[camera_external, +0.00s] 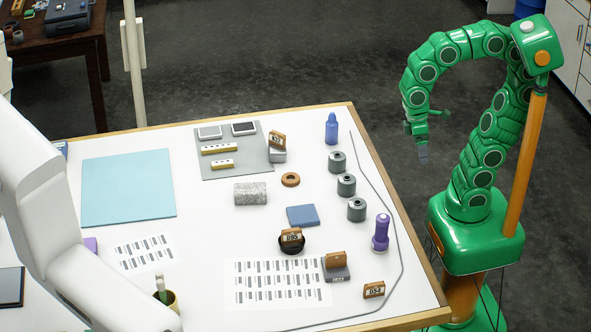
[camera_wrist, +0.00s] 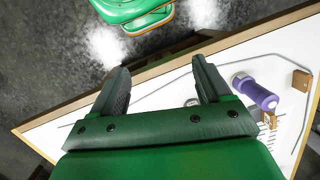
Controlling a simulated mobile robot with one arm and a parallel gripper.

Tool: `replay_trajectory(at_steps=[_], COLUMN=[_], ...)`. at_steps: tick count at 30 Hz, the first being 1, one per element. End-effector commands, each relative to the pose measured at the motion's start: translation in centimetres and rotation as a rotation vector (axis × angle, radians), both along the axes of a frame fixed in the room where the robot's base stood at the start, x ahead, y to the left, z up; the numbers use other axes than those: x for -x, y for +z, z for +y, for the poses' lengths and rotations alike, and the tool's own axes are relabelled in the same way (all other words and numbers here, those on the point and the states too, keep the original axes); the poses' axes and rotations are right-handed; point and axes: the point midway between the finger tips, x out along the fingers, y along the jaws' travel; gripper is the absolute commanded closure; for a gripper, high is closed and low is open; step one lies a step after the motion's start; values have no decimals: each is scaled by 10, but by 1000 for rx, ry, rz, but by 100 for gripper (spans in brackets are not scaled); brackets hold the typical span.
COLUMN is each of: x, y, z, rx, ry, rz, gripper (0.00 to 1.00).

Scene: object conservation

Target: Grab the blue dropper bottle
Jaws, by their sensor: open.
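The blue dropper bottle (camera_external: 331,129) stands upright near the far right corner of the white table in the external view. I cannot make it out in the wrist view. My gripper (camera_external: 430,136), at the end of the green arm, hangs beyond the table's right edge, to the right of the bottle and clear of it. In the wrist view my gripper (camera_wrist: 160,70) is open, with nothing between its two dark fingers. They point toward the table edge and the floor.
Several grey cylinders (camera_external: 346,185) line up in front of the bottle. A thin grey cable (camera_external: 384,198) runs along the table's right side. A white arm-like structure (camera_external: 60,210) fills the left foreground.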

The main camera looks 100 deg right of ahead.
Motion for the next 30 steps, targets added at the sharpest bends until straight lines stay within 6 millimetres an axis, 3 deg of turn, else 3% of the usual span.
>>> replay_trajectory(at_steps=[8,17,23,30], x=[-50,-108,-142,-172], y=[6,15,19,21], z=[-8,-43,-86,-155], rx=[-139,-311,-436,-593], ry=[-272,-612,-845,-1129], rz=[65,136,189,256], gripper=[23,23,23,23])
